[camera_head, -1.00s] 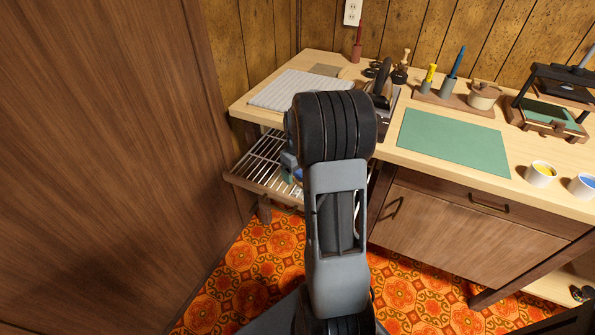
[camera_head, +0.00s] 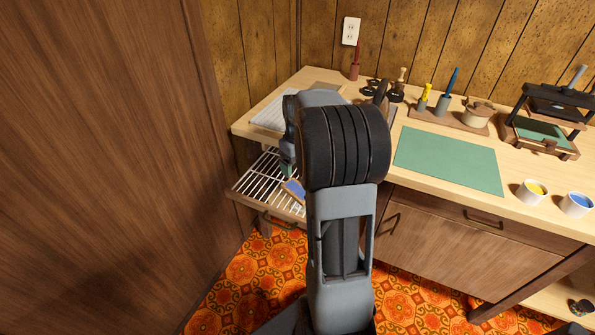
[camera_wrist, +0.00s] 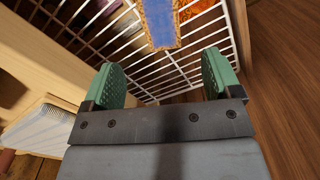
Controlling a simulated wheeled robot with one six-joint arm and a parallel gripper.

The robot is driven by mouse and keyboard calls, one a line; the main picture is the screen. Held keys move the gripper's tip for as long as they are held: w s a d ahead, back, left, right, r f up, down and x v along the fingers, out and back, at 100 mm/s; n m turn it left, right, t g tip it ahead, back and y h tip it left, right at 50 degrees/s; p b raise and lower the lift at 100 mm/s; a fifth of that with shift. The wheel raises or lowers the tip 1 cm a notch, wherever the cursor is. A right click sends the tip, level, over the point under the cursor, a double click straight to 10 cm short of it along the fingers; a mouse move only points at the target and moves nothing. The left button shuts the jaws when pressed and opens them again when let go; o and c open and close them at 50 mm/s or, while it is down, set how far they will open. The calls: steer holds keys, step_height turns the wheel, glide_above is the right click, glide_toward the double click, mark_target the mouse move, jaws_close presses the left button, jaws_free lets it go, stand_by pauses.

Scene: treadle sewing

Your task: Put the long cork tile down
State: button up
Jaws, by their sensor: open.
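The long cork tile (camera_wrist: 160,22) has a blue face with a tan cork edge. It lies on the wire rack (camera_wrist: 205,35) at the top of the wrist view, partly cut off by the frame. In the head view the tile (camera_head: 294,189) shows as a small blue patch on the pulled-out rack (camera_head: 262,180), partly hidden behind my arm. My gripper (camera_wrist: 161,82) is open and empty, its green pads spread wide. The tile is beyond the fingertips and not between them. In the head view my gripper (camera_head: 287,160) is over the rack, mostly hidden by my arm.
A ribbed pale tray (camera_head: 270,115) stands on the bench above the rack. A tall wooden panel (camera_head: 100,160) closes off the left side.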

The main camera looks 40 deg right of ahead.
steer(key=s+a+r+t, duration=0.1)
steer(key=s+a, duration=0.5)
steer(key=a, duration=0.4)
steer(key=s+a+r+m+t, duration=0.1)
steer(key=s+a, duration=0.6)
steer(key=a, duration=0.3)
steer(key=shift+s+r+t, duration=0.2)
steer(key=shift+r+t, duration=0.15)
steer(key=shift+t, duration=0.05)
steer(key=shift+r, duration=0.1)
